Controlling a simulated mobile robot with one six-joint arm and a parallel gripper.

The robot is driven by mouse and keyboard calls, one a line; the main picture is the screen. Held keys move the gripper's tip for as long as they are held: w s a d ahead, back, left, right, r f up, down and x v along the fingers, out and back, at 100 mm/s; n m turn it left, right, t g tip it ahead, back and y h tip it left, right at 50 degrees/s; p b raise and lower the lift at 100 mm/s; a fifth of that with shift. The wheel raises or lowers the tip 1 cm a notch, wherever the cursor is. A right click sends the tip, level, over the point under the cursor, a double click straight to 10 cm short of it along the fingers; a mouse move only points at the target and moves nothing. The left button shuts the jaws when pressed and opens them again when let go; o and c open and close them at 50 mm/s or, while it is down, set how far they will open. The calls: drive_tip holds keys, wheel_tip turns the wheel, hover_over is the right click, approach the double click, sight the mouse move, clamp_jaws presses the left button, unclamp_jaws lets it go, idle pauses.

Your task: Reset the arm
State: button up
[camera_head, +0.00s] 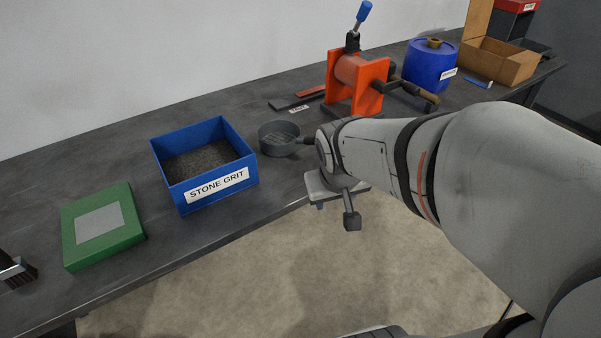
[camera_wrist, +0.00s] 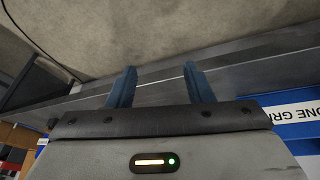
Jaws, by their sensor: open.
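My gripper (camera_head: 322,204) hangs by the table's front edge in the head view, just in front of a round dark sieve-like pan. In the wrist view my gripper (camera_wrist: 160,80) shows two blue fingers set apart with nothing between them. The table edge and the floor lie beyond the fingertips there. My arm reaches in from the right and bends down at the wrist. In the head view the fingers are mostly hidden under the wrist.
A blue STONE GRIT bin (camera_head: 205,165) and a green pad (camera_head: 102,226) stand on the table (camera_head: 150,135) at left. The round pan (camera_head: 279,139) is close to my wrist. An orange clamp (camera_head: 352,85), blue drum (camera_head: 431,66) and cardboard box (camera_head: 497,62) stand further back.

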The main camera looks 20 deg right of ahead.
drive_tip(key=s+a+g+y, duration=0.1)
drive_tip(key=s+a+g, duration=0.1)
drive_tip(key=s+a, duration=0.2)
drive_tip(key=shift+s+a+r+y, duration=0.2)
drive_tip(key=shift+s+y, duration=0.1)
drive_tip(key=shift+s, duration=0.6)
